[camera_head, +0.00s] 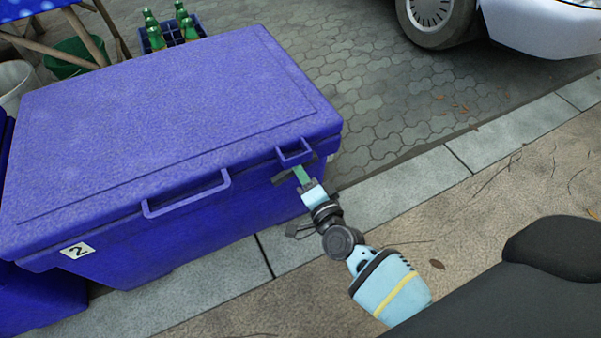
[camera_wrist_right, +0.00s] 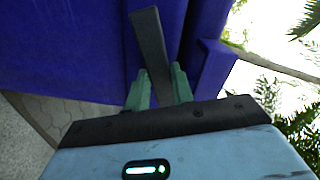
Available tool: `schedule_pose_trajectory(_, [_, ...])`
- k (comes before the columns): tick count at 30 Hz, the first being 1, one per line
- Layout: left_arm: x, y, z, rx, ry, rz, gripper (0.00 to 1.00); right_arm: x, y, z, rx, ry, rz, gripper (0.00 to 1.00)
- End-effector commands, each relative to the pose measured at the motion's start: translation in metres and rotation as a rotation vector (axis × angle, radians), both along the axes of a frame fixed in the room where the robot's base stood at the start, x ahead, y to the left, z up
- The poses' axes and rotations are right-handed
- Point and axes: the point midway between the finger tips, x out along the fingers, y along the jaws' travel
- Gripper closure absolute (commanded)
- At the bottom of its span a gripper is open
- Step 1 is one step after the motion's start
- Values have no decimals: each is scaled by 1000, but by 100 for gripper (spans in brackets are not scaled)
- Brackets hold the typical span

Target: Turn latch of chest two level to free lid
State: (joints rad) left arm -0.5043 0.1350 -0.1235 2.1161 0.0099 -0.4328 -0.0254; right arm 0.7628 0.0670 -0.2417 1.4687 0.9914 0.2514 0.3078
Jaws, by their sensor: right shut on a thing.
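Chest two is the blue chest (camera_head: 150,250) with a white "2" label (camera_head: 77,250) on its front; its lid (camera_head: 170,110) is closed. The dark grey latch (camera_head: 281,179) is on the front near the right corner, below a small blue loop (camera_head: 294,152). It runs roughly along the lid's edge; I cannot tell whether it is exactly level. My right gripper (camera_head: 302,174) is shut on the latch. In the right wrist view, the green fingers (camera_wrist_right: 160,88) flank the dark latch bar (camera_wrist_right: 150,45). My left gripper is not in view.
A blue handle (camera_head: 187,197) sticks out from the lid's front. Behind the chest stand a crate of green bottles (camera_head: 170,30) and a green tub (camera_head: 80,55). Another blue chest (camera_head: 40,300) is at lower left. A white car (camera_head: 545,25) is at the back right. Paving right of the chest is clear.

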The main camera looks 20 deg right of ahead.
Motion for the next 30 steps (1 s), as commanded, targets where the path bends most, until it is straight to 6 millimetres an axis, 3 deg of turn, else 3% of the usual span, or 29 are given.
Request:
schedule_pose_trajectory(13, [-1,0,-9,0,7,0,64,0,-1,-3,290,11,-1,99])
schedule_pose_trajectory(30, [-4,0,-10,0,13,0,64,0,-1,-3,364,14,-1,99])
